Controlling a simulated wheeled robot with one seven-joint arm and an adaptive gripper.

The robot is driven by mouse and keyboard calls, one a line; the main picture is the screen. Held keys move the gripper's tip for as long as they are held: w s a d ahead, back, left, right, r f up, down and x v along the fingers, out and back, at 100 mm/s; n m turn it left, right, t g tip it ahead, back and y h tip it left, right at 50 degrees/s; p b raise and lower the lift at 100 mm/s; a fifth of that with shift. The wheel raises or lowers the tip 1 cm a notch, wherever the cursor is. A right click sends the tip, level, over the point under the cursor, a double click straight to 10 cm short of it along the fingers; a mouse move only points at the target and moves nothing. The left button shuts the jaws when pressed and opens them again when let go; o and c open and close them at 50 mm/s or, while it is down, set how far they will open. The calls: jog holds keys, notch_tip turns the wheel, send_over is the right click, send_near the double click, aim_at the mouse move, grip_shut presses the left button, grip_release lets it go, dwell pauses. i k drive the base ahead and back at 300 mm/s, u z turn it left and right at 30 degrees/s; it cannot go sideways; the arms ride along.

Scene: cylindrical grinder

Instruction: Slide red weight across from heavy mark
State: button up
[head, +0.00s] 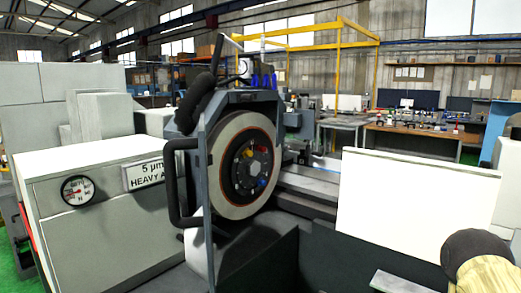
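The grinding wheel (225,172) faces right in its open guard, with a grey ring around a dark hub (246,170). Small coloured pieces sit on the hub. The red weight (262,149) looks like the small red spot at the hub's upper right, near a yellow spot (249,153). A blue spot (262,183) is lower right. A sign (147,174) on the grey housing reads "5 µm" and "HEAVY A", with its right end hidden behind a black handle. No heavy mark can be made out on the wheel. My gripper is not in view.
A round dial (77,191) is left of the sign. The black guard handle (175,190) juts out in front of the wheel's left side. A white panel (415,203) stands right of the machine bed (305,183). A workbench (415,140) is behind.

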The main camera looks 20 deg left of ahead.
aim_at(262, 149)
jog(key=u, duration=0.45)
jog(key=i, duration=0.5)
jog(key=u, duration=0.5)
